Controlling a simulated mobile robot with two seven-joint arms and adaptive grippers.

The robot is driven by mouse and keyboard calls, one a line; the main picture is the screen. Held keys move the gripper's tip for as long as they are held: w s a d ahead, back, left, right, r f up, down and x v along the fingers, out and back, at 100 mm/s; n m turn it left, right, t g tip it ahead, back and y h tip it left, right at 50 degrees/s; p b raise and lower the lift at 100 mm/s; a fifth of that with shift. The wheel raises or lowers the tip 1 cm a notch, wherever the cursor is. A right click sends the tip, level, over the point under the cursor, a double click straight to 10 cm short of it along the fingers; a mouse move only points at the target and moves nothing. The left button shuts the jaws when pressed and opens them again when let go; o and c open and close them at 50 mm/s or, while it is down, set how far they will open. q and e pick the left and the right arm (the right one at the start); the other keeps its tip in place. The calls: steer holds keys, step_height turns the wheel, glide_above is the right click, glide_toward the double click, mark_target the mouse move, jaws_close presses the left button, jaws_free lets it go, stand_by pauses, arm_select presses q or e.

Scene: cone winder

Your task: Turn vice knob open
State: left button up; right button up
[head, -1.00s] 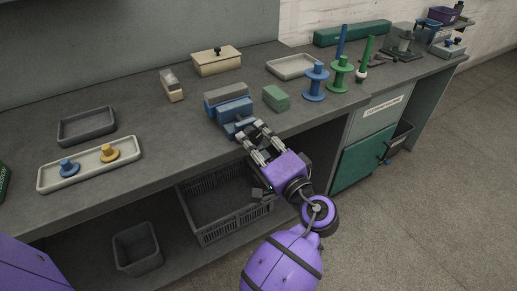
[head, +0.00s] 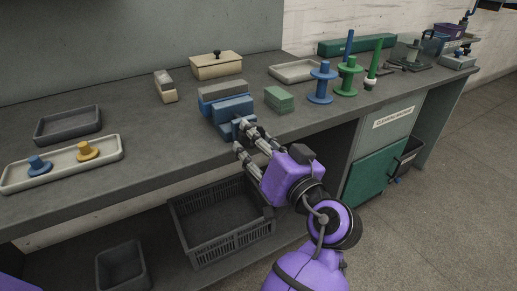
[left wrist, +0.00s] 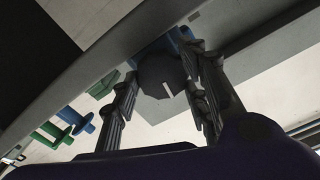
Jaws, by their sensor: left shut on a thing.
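The blue vice (head: 233,108) with a grey top stands at the front edge of the bench. Its dark faceted knob (left wrist: 161,75) shows in the left wrist view, with a white mark pointing downwards on its face. My left gripper (head: 243,134) is at the front of the vice. In the left wrist view the two fingers of my left gripper (left wrist: 163,82) lie on either side of the knob, shut on it. In the head view the knob is mostly hidden by the fingers. My right gripper is not in view.
A green block (head: 279,99) sits right of the vice, with blue (head: 320,86) and green spools (head: 348,80) beyond. A cream box (head: 216,66) stands behind. A tray (head: 62,165) with two small spools lies left. A grey crate (head: 222,231) is under the bench.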

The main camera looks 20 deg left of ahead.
arm_select(q)
steer(key=shift+f+n+b, duration=0.2)
steer(key=shift+n+b, duration=0.4)
steer(key=shift+n, duration=0.2)
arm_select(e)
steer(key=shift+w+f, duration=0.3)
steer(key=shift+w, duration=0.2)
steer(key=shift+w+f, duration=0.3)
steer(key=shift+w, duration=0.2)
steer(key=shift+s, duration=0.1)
arm_select(q)
steer(key=o, duration=1.1)
steer(key=shift+o, duration=0.2)
steer(key=shift+r, duration=0.1)
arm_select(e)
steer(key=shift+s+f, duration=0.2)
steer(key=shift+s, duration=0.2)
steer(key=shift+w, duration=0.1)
